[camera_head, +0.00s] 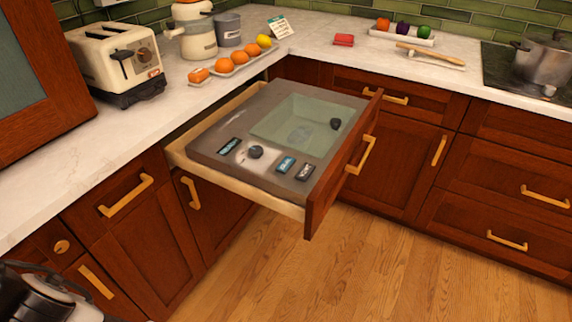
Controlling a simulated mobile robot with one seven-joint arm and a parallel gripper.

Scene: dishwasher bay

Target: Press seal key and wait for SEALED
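A grey appliance panel (215,148) fills a pulled-out drawer, facing up. It has a greenish see-through lid (290,115) with a small dark knob (335,124) at its right. Markings on the display and keys are too small to read, so I cannot tell which is the seal key. Only dark and pale parts of my arm show at the lower left corner; my gripper's fingers are not visible.
The drawer front (345,165) juts out over the open wood floor (350,270). A toaster (120,62) stands on the left counter, with oranges on a tray behind the drawer. A pot (543,60) sits on the cooktop at far right. A cabinet door (75,95) fills the upper left.

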